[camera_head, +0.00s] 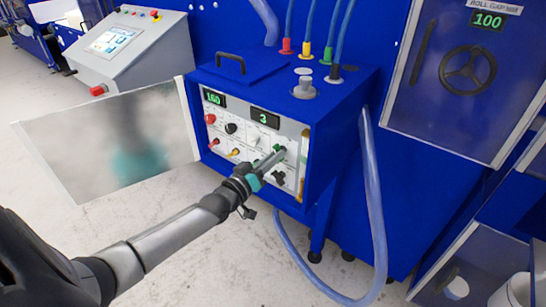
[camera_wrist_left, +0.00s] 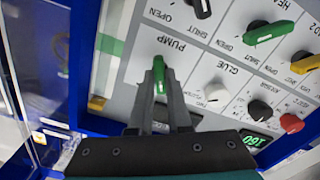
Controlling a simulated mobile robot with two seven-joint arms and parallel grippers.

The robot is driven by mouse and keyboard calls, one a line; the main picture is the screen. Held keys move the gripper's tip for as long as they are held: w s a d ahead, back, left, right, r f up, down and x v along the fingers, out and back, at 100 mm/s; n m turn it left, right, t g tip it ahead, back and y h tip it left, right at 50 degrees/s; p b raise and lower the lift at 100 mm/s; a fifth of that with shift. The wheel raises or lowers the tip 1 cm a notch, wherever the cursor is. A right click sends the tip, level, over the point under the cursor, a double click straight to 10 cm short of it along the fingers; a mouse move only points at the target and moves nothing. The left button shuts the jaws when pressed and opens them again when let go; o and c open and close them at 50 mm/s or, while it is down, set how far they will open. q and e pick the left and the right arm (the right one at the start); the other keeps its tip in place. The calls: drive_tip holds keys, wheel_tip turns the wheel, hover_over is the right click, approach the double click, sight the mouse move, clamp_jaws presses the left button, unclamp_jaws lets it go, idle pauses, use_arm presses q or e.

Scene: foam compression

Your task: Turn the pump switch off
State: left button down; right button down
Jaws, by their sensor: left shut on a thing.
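The pump switch (camera_wrist_left: 160,84) is a green knob under the PUMP label in the left wrist view. My left gripper (camera_wrist_left: 161,80) is shut on it, with one finger on each side of the knob. In the head view my left gripper (camera_head: 279,151) reaches the right part of the control panel (camera_head: 296,131) on the blue cabinet. There the fingers mostly cover the pump switch. My right gripper is not in view.
Near the pump switch are a white knob (camera_wrist_left: 217,94) marked GLUE, another green knob (camera_wrist_left: 265,32), and black and red knobs. The cabinet's clear door (camera_head: 100,140) stands open to the left. A blue hose (camera_head: 376,200) hangs at the right.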

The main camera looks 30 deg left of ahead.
use_arm(q)
drive_tip(key=shift+n, duration=0.4)
drive_tip(key=c, duration=0.9)
unclamp_jaws()
drive_tip(key=shift+o, duration=0.2)
drive_tip(key=shift+s, duration=0.1)
drive_tip(key=s+a+p, duration=0.1)
drive_tip(key=s+p, duration=0.1)
drive_tip(key=s, duration=1.3)
